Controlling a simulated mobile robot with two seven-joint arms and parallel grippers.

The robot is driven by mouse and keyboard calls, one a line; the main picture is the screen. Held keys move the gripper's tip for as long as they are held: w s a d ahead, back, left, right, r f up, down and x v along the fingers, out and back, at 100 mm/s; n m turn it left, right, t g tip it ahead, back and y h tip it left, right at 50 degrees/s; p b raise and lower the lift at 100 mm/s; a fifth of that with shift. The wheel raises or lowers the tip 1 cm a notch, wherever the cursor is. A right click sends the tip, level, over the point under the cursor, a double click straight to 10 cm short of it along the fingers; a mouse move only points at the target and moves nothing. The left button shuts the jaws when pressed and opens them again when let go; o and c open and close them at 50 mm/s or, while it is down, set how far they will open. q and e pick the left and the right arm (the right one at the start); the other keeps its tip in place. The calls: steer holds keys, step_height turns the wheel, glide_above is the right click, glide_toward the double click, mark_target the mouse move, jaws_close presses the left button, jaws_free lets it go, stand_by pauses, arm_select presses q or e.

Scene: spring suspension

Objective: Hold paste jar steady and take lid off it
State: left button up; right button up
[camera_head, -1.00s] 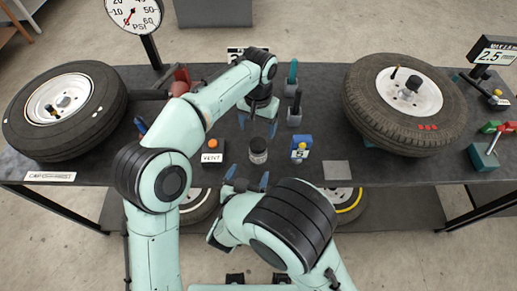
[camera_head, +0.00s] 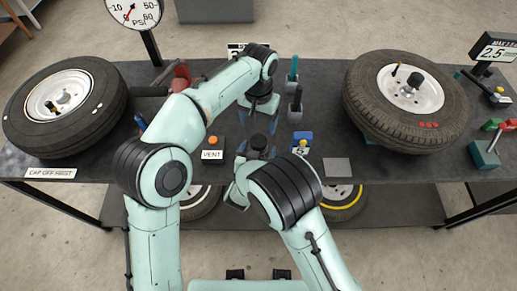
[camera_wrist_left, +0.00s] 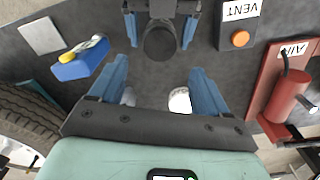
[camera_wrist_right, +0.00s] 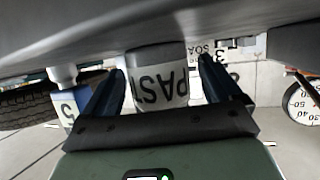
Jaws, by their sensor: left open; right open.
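The paste jar (camera_head: 258,142) stands upright on the dark bench with its dark lid on. Its dark round top shows in the left wrist view (camera_wrist_left: 160,42), and its "PAST" label, upside down, in the right wrist view (camera_wrist_right: 160,90). My right gripper (camera_wrist_right: 162,72) is open, with one finger on each side of the jar; small gaps show beside it. My left gripper (camera_head: 260,120) is open and empty, behind the jar in the head view. In the left wrist view the jar lies beyond the left fingertips (camera_wrist_left: 160,65).
A VENT box with an orange button (camera_head: 212,141) is left of the jar. A blue block with a yellow part (camera_head: 301,141) is on its right. A grey square (camera_head: 337,168) lies farther right. Wheels stand at left (camera_head: 65,105) and right (camera_head: 405,100). Tool holders (camera_head: 294,112) are behind.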

jaws_close()
arm_select(q)
steer(key=w+d+r+m+t+h, duration=0.1)
steer(key=w+d+r+h, duration=0.15)
steer(key=d, duration=0.25)
steer(key=w+d+r+m+t+h, duration=0.1)
steer(key=d+r+h, duration=0.1)
steer(key=d+h, duration=0.25)
steer(key=w+d+r+m+t+h, duration=0.1)
steer(key=d+r+h, duration=0.1)
steer(key=d, duration=0.4)
steer(key=w+a+r+n+t+h, duration=0.1)
steer(key=w+a+r+n+t, duration=0.1)
steer(key=w+r+n+t, duration=0.65)
steer(key=w+a+t+y, duration=0.3)
steer(key=w+a+y, duration=0.1)
steer(key=w+a, duration=0.15)
steer(key=g+y, duration=0.6)
steer(key=g, duration=0.9)
glide_above(259, 140)
steer(key=shift+m+t, duration=0.25)
steer(key=shift+m, duration=0.2)
step_height(259, 140, down, 15)
steer(key=shift+a+f, duration=0.1)
steer(key=shift+f, duration=3.95)
